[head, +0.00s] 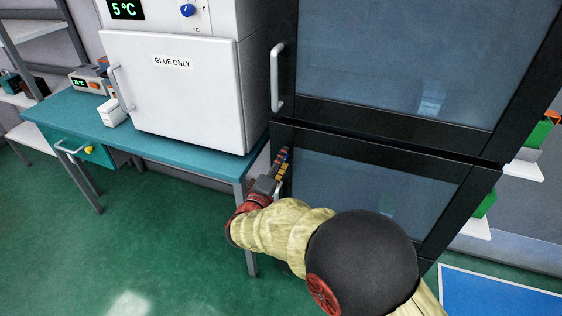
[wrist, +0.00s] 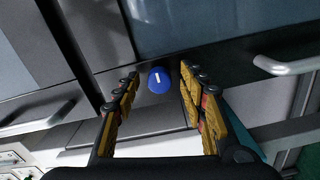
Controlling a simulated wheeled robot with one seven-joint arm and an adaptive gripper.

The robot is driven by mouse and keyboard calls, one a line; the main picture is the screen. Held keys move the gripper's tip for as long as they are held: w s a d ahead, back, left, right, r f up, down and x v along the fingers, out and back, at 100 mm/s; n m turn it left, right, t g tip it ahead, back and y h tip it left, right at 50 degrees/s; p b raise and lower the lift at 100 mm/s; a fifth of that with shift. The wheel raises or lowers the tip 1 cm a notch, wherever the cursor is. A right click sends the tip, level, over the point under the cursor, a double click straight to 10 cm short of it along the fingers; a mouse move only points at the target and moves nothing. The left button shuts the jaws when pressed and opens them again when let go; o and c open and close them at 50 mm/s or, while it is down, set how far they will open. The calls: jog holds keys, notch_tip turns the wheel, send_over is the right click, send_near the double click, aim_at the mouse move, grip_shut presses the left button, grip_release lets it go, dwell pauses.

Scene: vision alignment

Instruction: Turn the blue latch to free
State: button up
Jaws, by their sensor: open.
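The blue latch (wrist: 159,80) is a small round blue knob with a short white mark, set on the dark cabinet frame. It shows in the wrist view, between my fingertips. My gripper (wrist: 159,71) is open, with one yellow-padded finger on each side of the latch and a visible gap to each. I cannot tell how deep the fingers reach over it. In the head view my gripper (head: 280,165) is at the left edge of the lower cabinet door (head: 370,190), and the latch is hidden there.
The upper cabinet door has a grey handle (head: 276,78). A handle also shows at right in the wrist view (wrist: 285,66). A teal bench (head: 190,148) with a white "GLUE ONLY" oven (head: 185,95) stands close on the left. The green floor (head: 150,240) is open in front.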

jog(key=v, duration=1.2)
dwell(0.3)
